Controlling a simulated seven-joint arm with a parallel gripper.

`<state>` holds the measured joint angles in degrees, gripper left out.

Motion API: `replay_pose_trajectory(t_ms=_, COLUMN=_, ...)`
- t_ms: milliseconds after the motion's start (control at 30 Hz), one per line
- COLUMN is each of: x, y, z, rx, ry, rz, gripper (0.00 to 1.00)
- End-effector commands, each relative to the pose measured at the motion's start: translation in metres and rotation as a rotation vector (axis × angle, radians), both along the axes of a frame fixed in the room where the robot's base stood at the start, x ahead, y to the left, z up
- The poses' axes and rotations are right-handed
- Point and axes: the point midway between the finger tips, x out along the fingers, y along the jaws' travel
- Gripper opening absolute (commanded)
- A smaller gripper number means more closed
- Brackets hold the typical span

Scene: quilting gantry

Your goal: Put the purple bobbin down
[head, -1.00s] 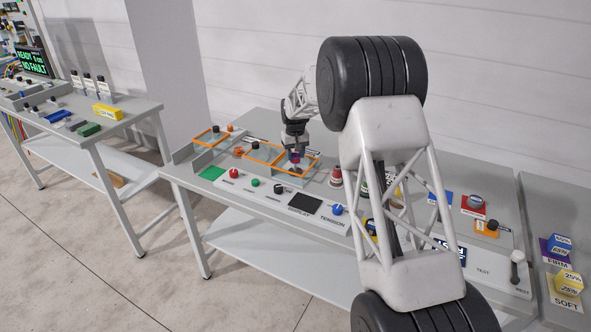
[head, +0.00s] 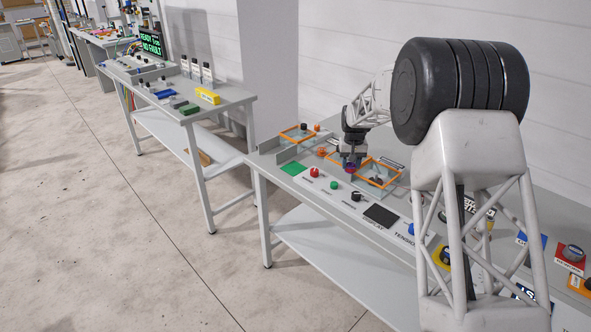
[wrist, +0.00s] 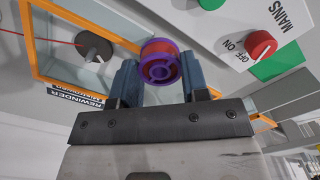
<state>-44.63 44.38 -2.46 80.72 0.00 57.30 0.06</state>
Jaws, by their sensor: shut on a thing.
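My gripper (head: 350,167) is shut on the purple bobbin (head: 349,169) above the bench. In the wrist view the bobbin (wrist: 160,62), with a purple rim and hub and a red band, sits between the two blue-grey fingertips. It faces the camera. The bobbin is beside an orange-framed bay (head: 378,172). The wrist view shows an orange-edged box labelled REWINDER (wrist: 83,98), with a dark round knob or spindle (wrist: 95,46) and a thin red line leading to it. I cannot tell whether the bobbin touches anything below.
A red MAINS knob (wrist: 260,44) and a green knob (wrist: 210,3) are close to the bobbin in the wrist view. Another orange-framed bay (head: 299,133) stands farther left. A green patch (head: 293,168) and dark display (head: 380,216) lie along the front panel.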

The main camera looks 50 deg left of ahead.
Motion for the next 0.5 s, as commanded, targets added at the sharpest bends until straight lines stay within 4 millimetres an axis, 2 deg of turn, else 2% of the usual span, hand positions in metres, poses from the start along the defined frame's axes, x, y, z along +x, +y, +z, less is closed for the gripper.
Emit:
replay_pose_trajectory(t_ms=33, x=-0.014, y=0.01, z=0.001, rx=0.0, ry=0.0, rz=0.003, gripper=0.13)
replay_pose_trajectory(t_ms=300, x=-0.084, y=0.053, z=0.004, rx=0.0, ry=0.0, rz=0.0, gripper=0.13)
replay_pose_trajectory(t_ms=500, x=-0.121, y=0.073, z=0.005, rx=0.0, ry=0.0, rz=-0.004, gripper=0.13)
